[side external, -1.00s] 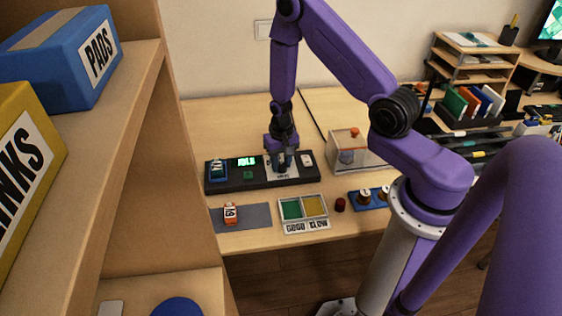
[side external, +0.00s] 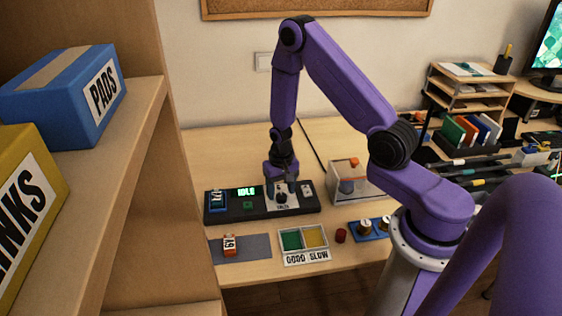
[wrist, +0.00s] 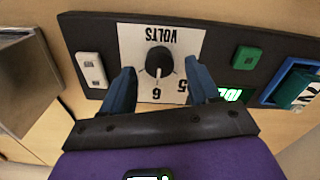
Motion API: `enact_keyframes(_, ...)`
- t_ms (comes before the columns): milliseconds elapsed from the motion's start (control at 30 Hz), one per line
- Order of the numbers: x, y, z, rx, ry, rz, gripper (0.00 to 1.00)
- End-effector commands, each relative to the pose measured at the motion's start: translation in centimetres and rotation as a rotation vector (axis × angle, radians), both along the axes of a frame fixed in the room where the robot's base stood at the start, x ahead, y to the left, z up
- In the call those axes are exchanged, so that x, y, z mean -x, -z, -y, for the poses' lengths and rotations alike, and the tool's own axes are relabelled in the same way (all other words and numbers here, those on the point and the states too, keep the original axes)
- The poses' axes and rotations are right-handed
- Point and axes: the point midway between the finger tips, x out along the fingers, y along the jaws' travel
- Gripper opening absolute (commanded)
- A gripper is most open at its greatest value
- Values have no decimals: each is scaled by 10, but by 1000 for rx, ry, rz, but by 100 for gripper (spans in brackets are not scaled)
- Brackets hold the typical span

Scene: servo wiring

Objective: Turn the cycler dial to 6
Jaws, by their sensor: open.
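The cycler (side external: 228,211) is a long black box on the desk with a lit green display. Its dial (wrist: 158,60) is a black round knob on a white plate marked VOLTS. In the wrist view the plate reads upside down, and the knob's pale pointer mark points down toward the 6 (wrist: 156,95). The 5 (wrist: 182,86) is beside it. My gripper (wrist: 160,80) is open, its blue fingers apart on either side of the knob and not touching it in this view. In the side view my gripper (side external: 282,186) is just above the dial (side external: 281,198).
A white rocker switch (wrist: 91,69) and a green button (wrist: 246,58) flank the dial. A servo (side external: 229,244) lies on a grey mat (side external: 256,246).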

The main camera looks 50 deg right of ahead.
Motion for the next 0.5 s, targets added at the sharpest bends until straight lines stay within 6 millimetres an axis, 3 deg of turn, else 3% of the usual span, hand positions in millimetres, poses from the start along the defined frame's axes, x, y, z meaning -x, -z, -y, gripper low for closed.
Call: enact_keyframes(500, -1, -77, 0, 1, 0, 6, 60)
